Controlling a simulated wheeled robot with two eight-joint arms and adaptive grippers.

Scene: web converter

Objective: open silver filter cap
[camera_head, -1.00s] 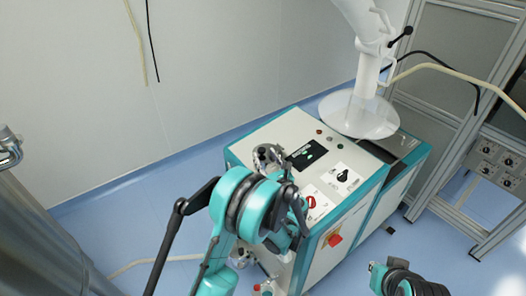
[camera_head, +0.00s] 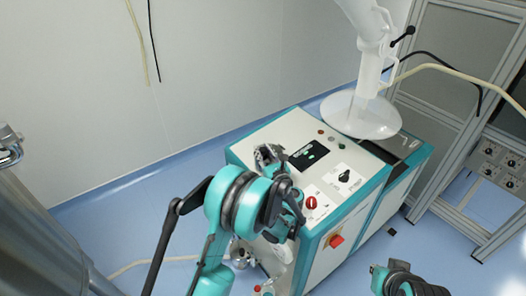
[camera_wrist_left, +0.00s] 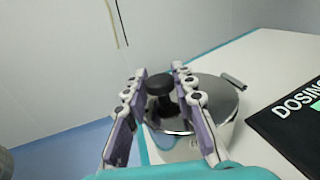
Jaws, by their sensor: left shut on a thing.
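The silver filter cap (camera_wrist_left: 172,124) is a shiny round lid with a black knob (camera_wrist_left: 160,88) and a small handle at its right edge. In the left wrist view it sits level on a pale round housing, with no clear gap seen. My left gripper (camera_wrist_left: 167,82) has its two fingers on either side of the knob and is shut on it. In the head view my left gripper (camera_head: 268,155) is over the left corner of the machine top, and my wrist mostly hides the cap. My right gripper cannot be made out; only part of my right arm shows at the lower right.
A grey frame stands at right; blue floor lies left.

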